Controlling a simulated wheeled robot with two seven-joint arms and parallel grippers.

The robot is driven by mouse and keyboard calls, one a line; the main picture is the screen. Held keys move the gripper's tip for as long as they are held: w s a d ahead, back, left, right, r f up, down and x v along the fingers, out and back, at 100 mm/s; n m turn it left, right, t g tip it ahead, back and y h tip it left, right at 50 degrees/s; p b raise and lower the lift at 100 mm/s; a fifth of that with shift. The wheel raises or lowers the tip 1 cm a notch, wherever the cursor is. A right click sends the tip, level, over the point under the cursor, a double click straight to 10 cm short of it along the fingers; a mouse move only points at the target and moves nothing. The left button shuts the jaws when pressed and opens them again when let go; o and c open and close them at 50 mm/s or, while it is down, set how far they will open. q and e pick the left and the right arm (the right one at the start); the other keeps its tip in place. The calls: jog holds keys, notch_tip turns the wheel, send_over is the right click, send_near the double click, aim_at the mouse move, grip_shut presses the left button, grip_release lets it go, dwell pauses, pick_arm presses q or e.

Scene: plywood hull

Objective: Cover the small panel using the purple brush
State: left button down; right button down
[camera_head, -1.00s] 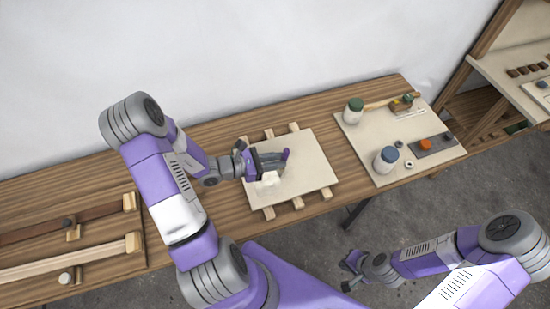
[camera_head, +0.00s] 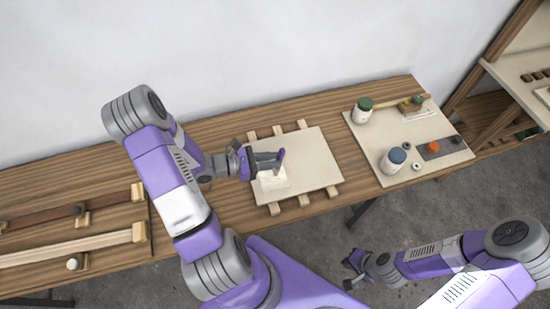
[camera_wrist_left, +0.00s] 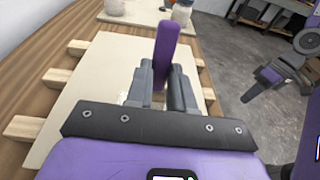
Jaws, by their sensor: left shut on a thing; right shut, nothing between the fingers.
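The small panel (camera_head: 312,165) is a pale cream board lying on wooden slats on the bench; it also shows in the left wrist view (camera_wrist_left: 110,65). A lighter, whitish patch (camera_head: 274,180) covers part of its left side. My left gripper (camera_head: 268,162) is low over the panel's left part, shut on the purple brush (camera_head: 281,154). In the left wrist view the purple handle (camera_wrist_left: 166,45) rises between the fingertips. The brush's bristles are hidden, so I cannot tell whether they touch the panel. My right gripper (camera_head: 352,271) is shut and empty, in front of the bench over the floor.
Long wooden strips (camera_head: 70,247) lie at the bench's left. A shelf (camera_head: 520,70) stands at far right.

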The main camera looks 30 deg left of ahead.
pick_arm(q)
jog(key=shift+s+a, duration=0.2)
jog(key=shift+v, duration=0.9)
jog(key=shift+s+a+f, duration=0.1)
jog(key=shift+f, duration=0.05)
jog(key=shift+p+v, duration=0.3)
jog(key=shift+v, duration=0.55)
jog(key=shift+s+f, duration=0.1)
jog(key=shift+f, duration=0.05)
jog(key=shift+v, duration=0.9)
jog(key=shift+s+d+f, duration=0.2)
jog(key=shift+s+d, duration=0.3)
jog(key=shift+r+x, duration=0.2)
jog(key=shift+x, duration=0.95)
jog(key=shift+w+d, duration=0.1)
jog(key=shift+d, duration=0.05)
